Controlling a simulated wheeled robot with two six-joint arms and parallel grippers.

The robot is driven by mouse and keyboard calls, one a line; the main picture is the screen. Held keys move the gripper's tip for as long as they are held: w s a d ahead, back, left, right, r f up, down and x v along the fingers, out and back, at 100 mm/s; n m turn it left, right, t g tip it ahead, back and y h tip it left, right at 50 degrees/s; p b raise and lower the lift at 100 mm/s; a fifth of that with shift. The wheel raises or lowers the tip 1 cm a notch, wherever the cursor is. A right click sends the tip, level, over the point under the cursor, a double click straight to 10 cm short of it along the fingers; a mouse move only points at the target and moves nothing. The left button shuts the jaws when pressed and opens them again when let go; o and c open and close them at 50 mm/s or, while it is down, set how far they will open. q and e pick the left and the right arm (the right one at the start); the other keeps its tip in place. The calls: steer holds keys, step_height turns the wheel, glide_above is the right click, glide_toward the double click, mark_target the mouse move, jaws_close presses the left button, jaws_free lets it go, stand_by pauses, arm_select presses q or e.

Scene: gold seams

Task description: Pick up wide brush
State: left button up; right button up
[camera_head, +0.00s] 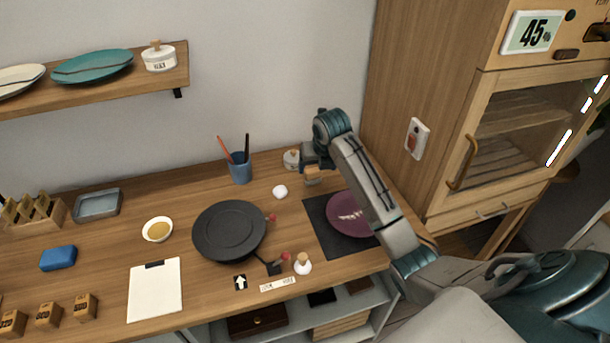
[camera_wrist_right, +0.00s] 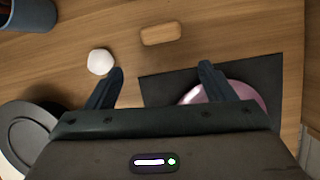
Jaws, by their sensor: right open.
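A small tan wooden block with rounded ends, which looks like the top of the wide brush (camera_wrist_right: 162,34), is in the right wrist view, ahead of the fingertips and roughly centred between them. In the head view the tan piece (camera_head: 312,173) shows just below my right gripper (camera_head: 312,161), partly hidden by it. My right gripper's fingers (camera_wrist_right: 161,70) are apart with nothing between them. Its bristles cannot be made out clearly. My left gripper is in neither view.
A white ball (camera_head: 280,192), a purple plate (camera_head: 345,214) on a black mat (camera_head: 325,238) and a dark turntable (camera_head: 229,230) are nearby.

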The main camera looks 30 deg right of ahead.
mark_target(314, 171)
steer(key=shift+n, duration=0.7)
steer(key=w+f, duration=0.1)
steer(key=w+d+f+p, duration=0.1)
steer(key=w+f, duration=0.1)
steer(key=shift+w+d, duration=0.15)
steer(key=shift+w, duration=0.1)
steer(key=shift+w+f+p, duration=0.2)
steer(key=shift+f+p, duration=0.1)
steer(key=shift+f, duration=0.25)
steer(key=p+x, duration=0.2)
steer(key=x, duration=0.2)
steer(key=shift+d+f, duration=0.1)
steer(key=shift+f, duration=0.4)
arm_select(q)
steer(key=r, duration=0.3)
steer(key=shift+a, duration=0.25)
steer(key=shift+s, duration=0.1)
arm_select(e)
steer(key=shift+c, duration=0.5)
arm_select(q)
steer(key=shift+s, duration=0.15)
arm_select(e)
steer(key=c, duration=1)
